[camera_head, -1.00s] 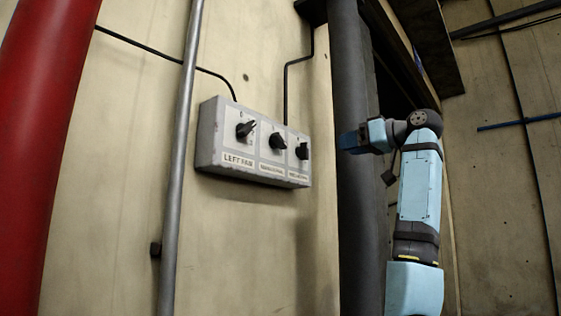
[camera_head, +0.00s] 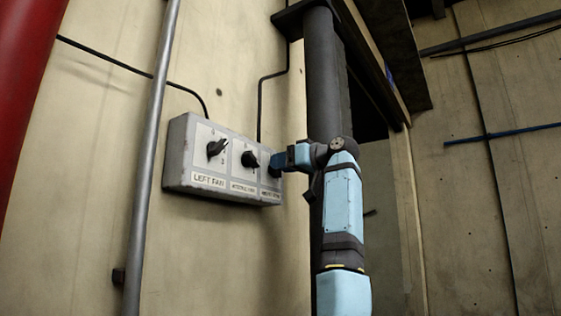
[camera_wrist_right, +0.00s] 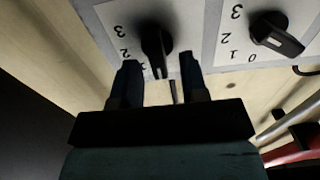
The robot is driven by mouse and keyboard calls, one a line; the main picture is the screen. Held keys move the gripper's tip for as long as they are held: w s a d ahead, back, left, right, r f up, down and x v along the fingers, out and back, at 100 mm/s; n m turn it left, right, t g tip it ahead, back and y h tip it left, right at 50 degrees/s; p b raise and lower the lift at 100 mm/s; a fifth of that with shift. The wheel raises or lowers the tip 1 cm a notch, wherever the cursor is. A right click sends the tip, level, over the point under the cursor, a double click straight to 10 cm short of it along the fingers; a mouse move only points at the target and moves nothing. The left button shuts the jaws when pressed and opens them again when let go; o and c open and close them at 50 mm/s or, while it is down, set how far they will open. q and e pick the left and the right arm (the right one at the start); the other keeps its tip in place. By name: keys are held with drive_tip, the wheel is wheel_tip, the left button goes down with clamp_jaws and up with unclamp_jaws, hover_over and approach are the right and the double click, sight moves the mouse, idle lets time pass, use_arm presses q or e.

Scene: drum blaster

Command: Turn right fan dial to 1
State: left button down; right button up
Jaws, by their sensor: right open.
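A grey switch box (camera_head: 177,165) with three black dials is on the wall. The left fan dial (camera_head: 216,148) and the middle dial (camera_head: 250,159) show in the head view. My right gripper (camera_head: 276,162) is at the box's right end and covers the rightmost dial there. In the right wrist view this right fan dial (camera_wrist_right: 155,42) shows between the open fingertips of my right gripper (camera_wrist_right: 159,67). Its pointer end points down toward the gripper. Marks 3 and 2 show at its left; contact with the fingers cannot be told. My left gripper is not in view.
A thin grey pipe (camera_head: 152,150) runs up the wall left of the box, and a red column (camera_head: 25,90) stands farther left. A thick dark pipe (camera_head: 323,80) stands right of the box, behind my right arm. Black cables (camera_head: 110,65) lead to the box.

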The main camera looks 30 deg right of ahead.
drive_tip(key=shift+w+a, duration=0.25)
drive_tip(key=shift+w, duration=0.25)
drive_tip(key=c, duration=0.6)
